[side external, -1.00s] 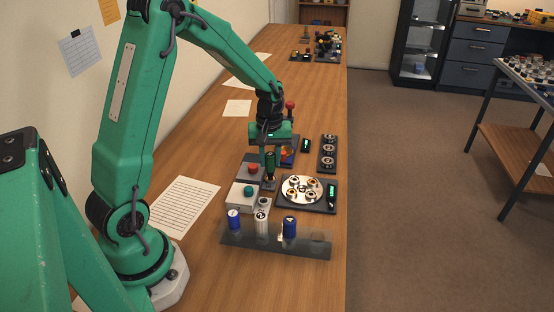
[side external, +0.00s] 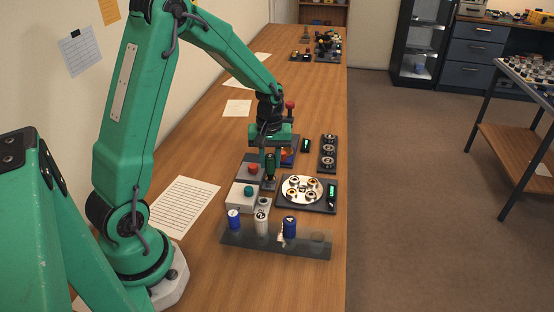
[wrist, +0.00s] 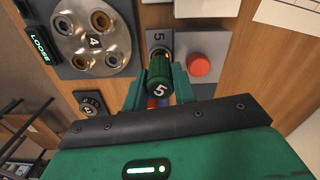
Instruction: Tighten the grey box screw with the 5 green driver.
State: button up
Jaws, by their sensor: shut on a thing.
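The green driver (wrist: 159,82) bears a white 5 and stands between the fingers of my gripper (wrist: 158,95), which is shut on it. In the side view the driver (side external: 270,166) is upright below my gripper (side external: 270,152). A small grey block marked 5 (wrist: 160,38) is right at the driver's lower end. I cannot tell whether the driver's tip is seated in it or just above it. A round pale plate marked 4 (wrist: 94,41) holds several gold and grey screw-like parts, beside a display reading LOOSE (wrist: 40,44). I cannot tell which part is the grey box screw.
A box with a red button (wrist: 198,64) is close beside the driver. A white box with a teal button (side external: 243,196) and a grey rack (side external: 263,242) with blue and white cylinders stand nearer the camera. A dark three-dial panel (side external: 328,154) lies behind the plate.

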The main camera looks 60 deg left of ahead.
jog(key=shift+m, duration=3.3)
jog(key=m, duration=0.3)
jog(key=shift+m, duration=0.3)
